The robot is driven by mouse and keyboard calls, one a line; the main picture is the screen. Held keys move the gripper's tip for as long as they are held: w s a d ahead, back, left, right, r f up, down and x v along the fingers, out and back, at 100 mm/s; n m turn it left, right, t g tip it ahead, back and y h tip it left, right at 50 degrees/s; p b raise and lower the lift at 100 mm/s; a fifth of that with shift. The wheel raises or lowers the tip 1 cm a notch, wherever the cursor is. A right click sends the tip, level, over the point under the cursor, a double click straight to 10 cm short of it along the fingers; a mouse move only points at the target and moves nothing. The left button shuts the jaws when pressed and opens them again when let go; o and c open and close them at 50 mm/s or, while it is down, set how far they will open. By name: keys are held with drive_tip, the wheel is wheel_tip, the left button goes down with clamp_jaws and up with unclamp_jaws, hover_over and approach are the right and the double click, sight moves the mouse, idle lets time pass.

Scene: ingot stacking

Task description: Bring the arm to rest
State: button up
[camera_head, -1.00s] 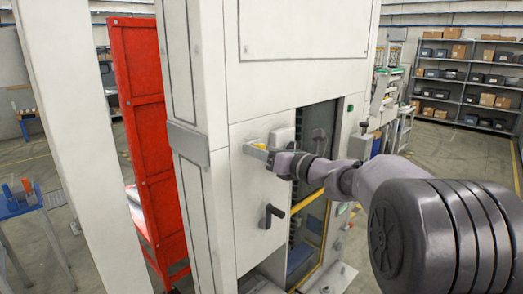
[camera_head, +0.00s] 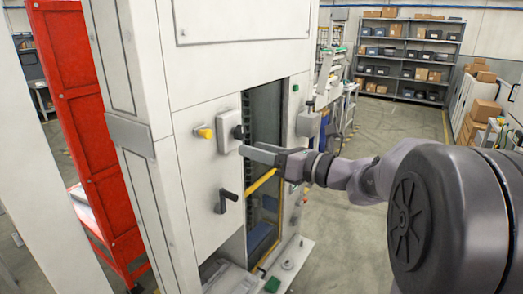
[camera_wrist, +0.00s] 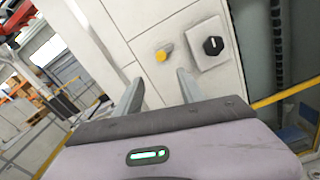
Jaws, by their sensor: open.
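My gripper (camera_head: 262,153) is in front of the white machine cabinet (camera_head: 195,80), at the height of its controls. In the wrist view, my gripper (camera_wrist: 158,88) has its two fingers apart with nothing between them. A yellow knob (camera_wrist: 162,54) shows on the panel beyond the fingers. The yellow knob (camera_head: 204,132) also shows in the head view, left of a black rotary switch (camera_head: 239,132) on a light plate. The fingers appear apart from the panel, though the exact gap is hard to tell.
A black handle (camera_head: 226,200) sticks out of the cabinet below the knob. Beside it is a tall opening with a yellow bar (camera_head: 262,181). A red panel (camera_head: 85,120) stands at the left. Shelves (camera_head: 408,60) with boxes stand far back, with open floor before them.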

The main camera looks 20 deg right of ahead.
drive_tip(key=shift+s+d, duration=0.3)
drive_tip(key=shift+s, duration=0.15)
